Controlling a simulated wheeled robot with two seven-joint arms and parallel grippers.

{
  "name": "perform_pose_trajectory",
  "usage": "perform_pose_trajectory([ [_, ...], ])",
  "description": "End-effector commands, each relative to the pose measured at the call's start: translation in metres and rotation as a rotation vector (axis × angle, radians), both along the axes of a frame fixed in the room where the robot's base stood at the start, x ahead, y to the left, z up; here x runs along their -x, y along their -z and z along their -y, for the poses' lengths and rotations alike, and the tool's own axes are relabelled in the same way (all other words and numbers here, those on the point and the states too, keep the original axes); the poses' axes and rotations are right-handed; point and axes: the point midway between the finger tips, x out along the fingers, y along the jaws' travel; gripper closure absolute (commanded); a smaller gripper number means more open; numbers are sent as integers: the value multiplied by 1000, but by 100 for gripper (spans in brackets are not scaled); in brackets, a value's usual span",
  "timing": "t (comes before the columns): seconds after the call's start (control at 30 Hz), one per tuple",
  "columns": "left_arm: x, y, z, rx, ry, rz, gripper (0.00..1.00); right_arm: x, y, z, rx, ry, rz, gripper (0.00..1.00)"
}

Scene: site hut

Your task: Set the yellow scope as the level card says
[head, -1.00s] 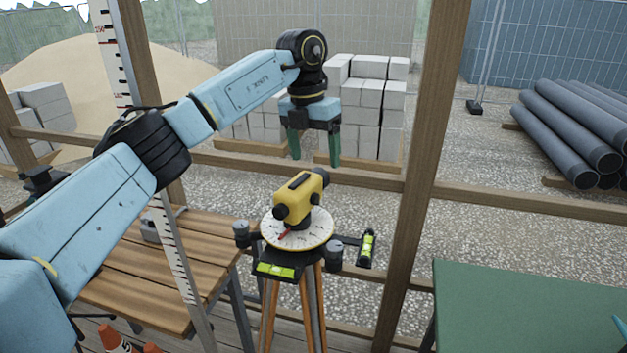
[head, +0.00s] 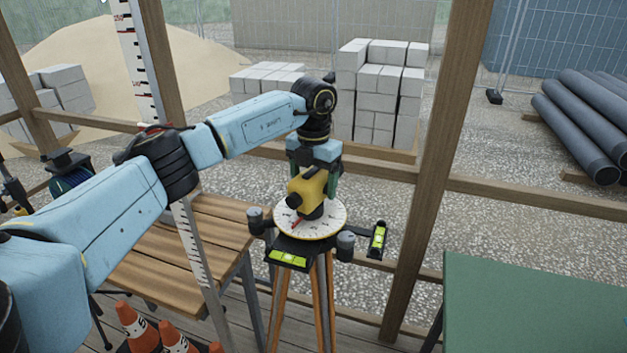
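The yellow scope (head: 308,188) sits on a round white dial (head: 325,228) with a red pointer (head: 295,223), on top of a tripod (head: 322,295). One green bubble vial (head: 288,257) is at the front of its dark base and another (head: 378,239) is at the right. Dark knobs (head: 346,246) stand beside the dial. My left gripper (head: 314,182) is down over the scope from above, with a finger on either side of it. Whether the fingers press on it cannot be told. My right gripper and any level card are not in view.
A slatted wooden table (head: 175,252) stands left of the tripod, with a striped measuring staff (head: 190,240) in front. Orange cones (head: 138,325) are at lower left. A green tabletop (head: 535,315) is at right. A wooden post (head: 432,180) rises behind the tripod.

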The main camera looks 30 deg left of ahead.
Motion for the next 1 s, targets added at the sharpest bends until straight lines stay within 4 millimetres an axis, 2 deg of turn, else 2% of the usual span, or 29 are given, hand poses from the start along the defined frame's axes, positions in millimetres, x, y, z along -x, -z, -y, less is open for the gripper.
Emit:
perform_pose_trajectory([
  [0.33, 0, 5, 0, 0, 0, 0, 24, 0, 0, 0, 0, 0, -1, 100],
  [0.8, 0, 4, 0, 0, 0, 0, 85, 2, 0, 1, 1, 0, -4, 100],
  [1.0, 0, 4, 0, 0, 12, 1, 86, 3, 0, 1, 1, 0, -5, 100],
])
